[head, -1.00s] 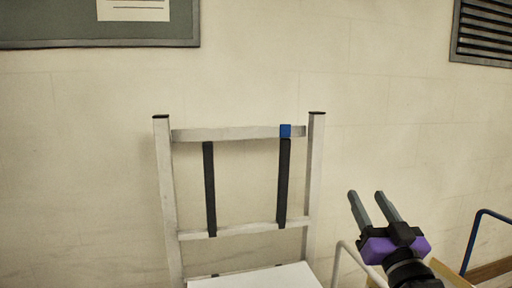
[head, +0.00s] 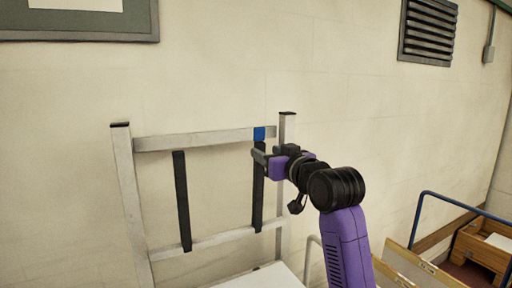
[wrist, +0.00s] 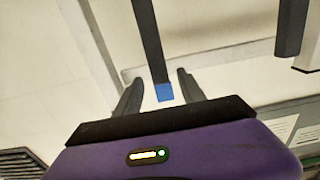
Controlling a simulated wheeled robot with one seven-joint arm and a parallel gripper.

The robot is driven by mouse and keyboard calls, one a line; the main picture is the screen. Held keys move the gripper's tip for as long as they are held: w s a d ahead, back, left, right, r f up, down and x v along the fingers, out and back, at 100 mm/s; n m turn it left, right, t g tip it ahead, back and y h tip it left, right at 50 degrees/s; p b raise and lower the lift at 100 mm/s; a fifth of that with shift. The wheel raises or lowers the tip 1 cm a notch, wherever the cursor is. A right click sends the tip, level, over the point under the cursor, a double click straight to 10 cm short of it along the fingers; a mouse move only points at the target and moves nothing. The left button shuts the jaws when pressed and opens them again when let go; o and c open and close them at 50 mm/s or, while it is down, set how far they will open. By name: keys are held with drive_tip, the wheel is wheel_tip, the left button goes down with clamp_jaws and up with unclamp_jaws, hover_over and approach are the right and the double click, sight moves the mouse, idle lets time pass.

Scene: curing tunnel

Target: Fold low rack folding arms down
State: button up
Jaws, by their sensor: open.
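The low rack is a pale metal frame (head: 123,180) against the wall. Two dark folding arms stand upright between its upper and lower rails: the left arm (head: 182,200) and the right arm (head: 258,205). A blue piece (head: 259,133) sits at the top of the right arm, by the upper rail. My gripper (head: 259,156) is at the upper part of the right arm, just below the blue piece. In the wrist view its open fingers (wrist: 160,90) lie either side of the blue end (wrist: 164,92) in the picture. I cannot tell whether they touch it.
A white surface (head: 262,277) lies low in front of the rack. A trolley with a blue rail (head: 450,199) and a wooden box (head: 482,247) stand at the right. A vent (head: 428,30) and a board (head: 95,37) are on the wall behind.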

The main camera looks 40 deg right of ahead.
sight(262, 150)
drive_tip(key=shift+p+x, duration=0.65)
drive_tip(key=shift+x, duration=2.05)
drive_tip(key=shift+c, duration=0.5)
clamp_jaws()
